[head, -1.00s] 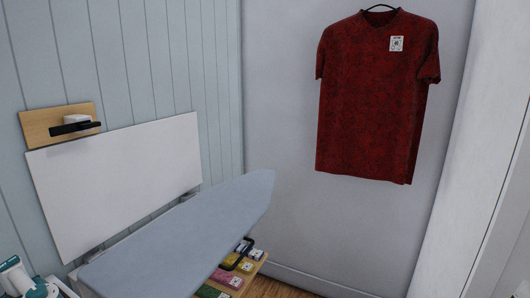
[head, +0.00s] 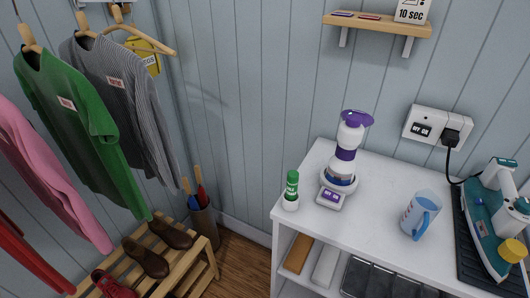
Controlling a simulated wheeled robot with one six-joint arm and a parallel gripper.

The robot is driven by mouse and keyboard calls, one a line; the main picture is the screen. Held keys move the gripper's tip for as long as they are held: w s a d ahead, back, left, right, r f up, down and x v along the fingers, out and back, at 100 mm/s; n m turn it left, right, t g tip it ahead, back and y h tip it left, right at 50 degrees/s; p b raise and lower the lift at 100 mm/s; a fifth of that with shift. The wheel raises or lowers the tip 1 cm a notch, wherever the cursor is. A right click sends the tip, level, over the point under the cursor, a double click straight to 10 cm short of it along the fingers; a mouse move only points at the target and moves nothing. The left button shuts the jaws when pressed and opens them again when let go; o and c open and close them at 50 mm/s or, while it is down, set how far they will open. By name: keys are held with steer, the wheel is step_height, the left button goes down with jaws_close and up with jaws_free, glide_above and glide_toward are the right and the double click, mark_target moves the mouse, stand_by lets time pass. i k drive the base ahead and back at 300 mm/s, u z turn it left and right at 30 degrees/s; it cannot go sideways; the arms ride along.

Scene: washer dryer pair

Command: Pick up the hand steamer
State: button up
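What looks like the hand steamer (head: 347,138) is a white and purple upright device with a purple, flared top. It stands in a round white and purple base (head: 340,183) on the white counter (head: 375,221), near its left end. A small purple panel (head: 331,198) is at the front of the base. My gripper is not in view, so I cannot see what it holds.
A green-capped bottle (head: 291,190) stands left of the steamer. A blue jug (head: 420,214) and a teal iron (head: 487,235) on a dark mat stand to the right. A wall socket (head: 437,126) is behind. Hanging clothes (head: 75,115) and a shoe rack (head: 205,250) fill the left.

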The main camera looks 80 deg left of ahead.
mark_target(341, 168)
steer(key=u, duration=0.6)
steer(key=k, duration=0.95)
steer(key=u, duration=1.05)
steer(key=i, duration=1)
steer(key=z, duration=0.05)
